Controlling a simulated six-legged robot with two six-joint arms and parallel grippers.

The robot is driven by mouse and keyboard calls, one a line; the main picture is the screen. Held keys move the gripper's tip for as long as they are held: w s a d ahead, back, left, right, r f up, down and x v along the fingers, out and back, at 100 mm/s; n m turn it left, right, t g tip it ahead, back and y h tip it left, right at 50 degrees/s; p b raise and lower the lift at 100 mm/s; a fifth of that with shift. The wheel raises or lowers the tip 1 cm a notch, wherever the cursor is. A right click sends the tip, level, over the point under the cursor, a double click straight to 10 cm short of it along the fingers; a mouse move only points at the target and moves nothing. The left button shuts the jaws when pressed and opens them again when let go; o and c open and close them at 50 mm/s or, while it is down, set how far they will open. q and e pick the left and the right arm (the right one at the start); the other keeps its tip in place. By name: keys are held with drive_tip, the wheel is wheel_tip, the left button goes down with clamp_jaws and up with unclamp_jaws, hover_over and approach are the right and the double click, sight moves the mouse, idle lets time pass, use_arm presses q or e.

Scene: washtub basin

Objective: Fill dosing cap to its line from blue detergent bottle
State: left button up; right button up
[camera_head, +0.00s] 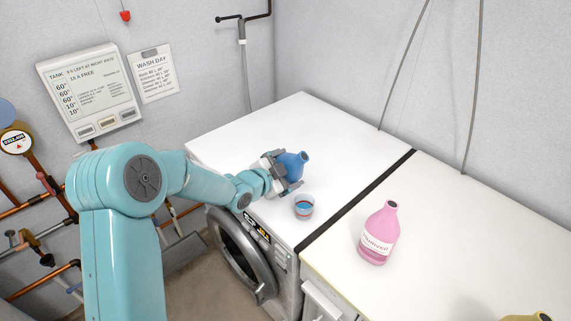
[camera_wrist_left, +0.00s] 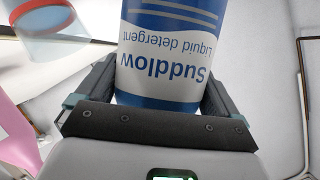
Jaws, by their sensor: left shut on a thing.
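The blue detergent bottle (camera_head: 291,164) is in my left gripper (camera_head: 277,171), above or on the white washer top; I cannot tell whether its base touches. It leans to the right in the head view, its open mouth up and to the right. In the left wrist view, the fingers (camera_wrist_left: 158,95) are shut around the bottle's white "Suddlow Liquid detergent" label (camera_wrist_left: 170,60). The clear dosing cap (camera_head: 304,206) stands upright near the washer's front edge, just right of and in front of the bottle, with blue liquid inside. It also shows in the left wrist view (camera_wrist_left: 50,45). No pouring stream is visible. My right gripper is out of view.
A pink bottle (camera_head: 379,235) stands on the right-hand white top, across a dark gap (camera_head: 352,203). A yellowish object (camera_head: 528,317) is cut off at the bottom right. The washer top (camera_head: 300,120) behind the blue bottle is clear. Pipes run along the left wall.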

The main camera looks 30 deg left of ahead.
sight(281, 160)
use_arm(q)
drive_tip(key=shift+w+r, duration=0.1)
drive_tip(key=shift+w, duration=0.05)
drive_tip(key=shift+r+p, duration=0.25)
drive_tip(key=shift+p, duration=0.1)
wheel_tip(281, 160, up, 2)
drive_tip(key=n+h+p, duration=0.1)
drive_tip(key=n+p, duration=0.1)
drive_tip(key=p, duration=0.7)
drive_tip(key=shift+r+n+g+h, duration=0.15)
drive_tip(key=shift+n+g+h, duration=0.25)
drive_tip(key=shift+n, duration=0.3)
drive_tip(key=shift+h, duration=0.4)
drive_tip(key=shift+r+n+h, duration=0.1)
drive_tip(key=shift+n+h, duration=0.2)
drive_tip(key=shift+n, duration=0.4)
drive_tip(key=shift+b, duration=0.3)
